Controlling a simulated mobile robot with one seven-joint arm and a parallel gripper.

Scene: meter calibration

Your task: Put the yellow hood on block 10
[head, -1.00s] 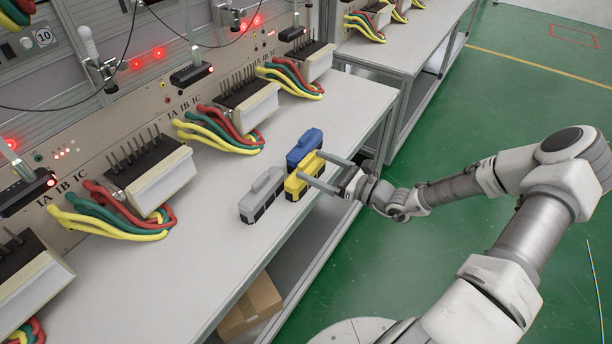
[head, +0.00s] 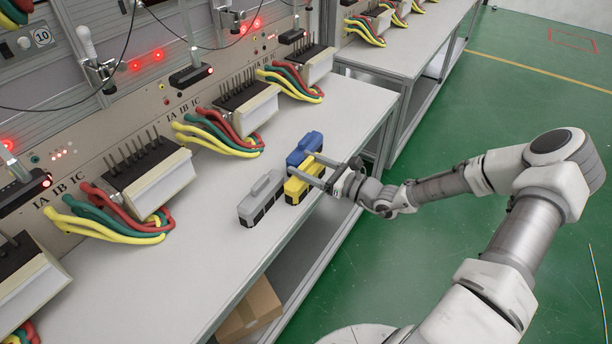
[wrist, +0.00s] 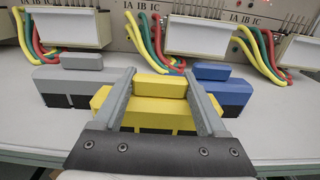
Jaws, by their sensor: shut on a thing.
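The yellow hood (head: 297,188) stands on the grey bench between a grey hood and a blue hood. My gripper (head: 304,166) reaches in from the right and is shut on its raised top part. In the wrist view, the fingers (wrist: 158,86) flank the top of the yellow hood (wrist: 158,112), which still appears to rest on the bench. Several pinned meter blocks line the bench back, including one in the middle (head: 150,170); I cannot tell which is block 10.
The grey hood (head: 262,197) is close on the left and the blue hood (head: 305,147) close behind. Red, green and yellow cables (head: 120,215) bulge onto the bench beside the blocks. The bench's front left area (head: 190,270) is clear. A cardboard box (head: 250,308) sits below.

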